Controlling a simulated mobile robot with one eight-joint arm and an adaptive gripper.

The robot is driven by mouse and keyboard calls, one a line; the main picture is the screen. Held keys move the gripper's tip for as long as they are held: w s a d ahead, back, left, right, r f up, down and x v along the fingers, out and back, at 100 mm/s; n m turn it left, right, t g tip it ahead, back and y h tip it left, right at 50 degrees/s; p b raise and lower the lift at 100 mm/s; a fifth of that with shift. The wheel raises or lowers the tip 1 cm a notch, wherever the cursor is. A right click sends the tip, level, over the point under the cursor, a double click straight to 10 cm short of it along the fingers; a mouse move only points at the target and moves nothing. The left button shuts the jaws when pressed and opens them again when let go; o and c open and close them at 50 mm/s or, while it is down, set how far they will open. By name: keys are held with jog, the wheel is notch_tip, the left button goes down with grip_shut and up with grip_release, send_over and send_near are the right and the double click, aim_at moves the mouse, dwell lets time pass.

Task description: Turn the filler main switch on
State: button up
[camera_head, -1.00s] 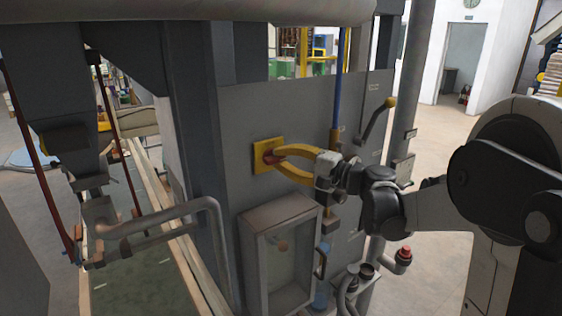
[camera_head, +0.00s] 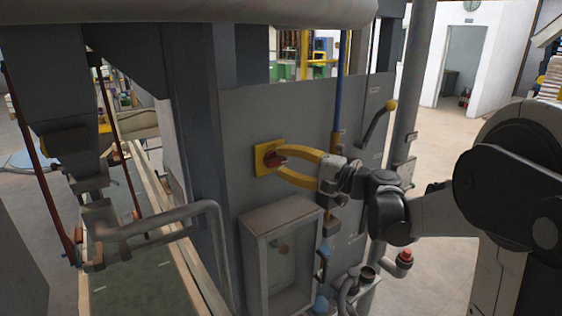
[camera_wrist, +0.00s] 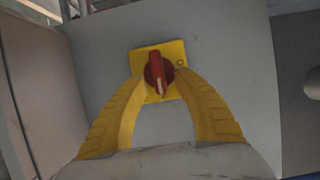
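The main switch is a red rotary knob on a square yellow plate (camera_head: 262,157), fixed to the grey cabinet panel. In the wrist view the knob (camera_wrist: 158,73) has a pale line on its grip, which stands nearly upright, and a small round mark shows on the plate to its right. My gripper (camera_head: 279,160) has two curved yellow fingers, spread apart with the knob between their tips. In the wrist view the gripper (camera_wrist: 160,84) has one fingertip on each side of the knob's lower part, with no clear grip on it. Whether either tip touches the knob is hard to tell.
Below the switch a grey box with a window (camera_head: 283,255) juts from the panel. To the right are a blue upright rod (camera_head: 338,90), a lever with a yellow knob (camera_head: 391,104) and a red-topped button (camera_head: 406,254). A bent pipe rail (camera_head: 215,225) stands at left.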

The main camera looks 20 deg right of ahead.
jog(key=v, duration=1.1)
jog(key=s+a+f+n+g+h+b, duration=0.3)
jog(key=s+a+f+g+h+b, duration=0.25)
jog(key=a+f, duration=0.7)
jog(key=s+d+f+n+h+b, duration=0.1)
jog(key=s+f+n+h+b, duration=0.2)
jog(key=s+f, duration=0.4)
jog(key=s+d+f+n+g+h+b, duration=0.1)
jog(key=s+d+f+n+h+b, duration=0.1)
jog(key=s+f, duration=0.5)
jog(key=shift+s+f+n+h+b, duration=0.2)
jog(key=shift+s+n+h+b, duration=0.55)
jog(key=shift+s+n, duration=0.25)
jog(key=shift+d, duration=0.1)
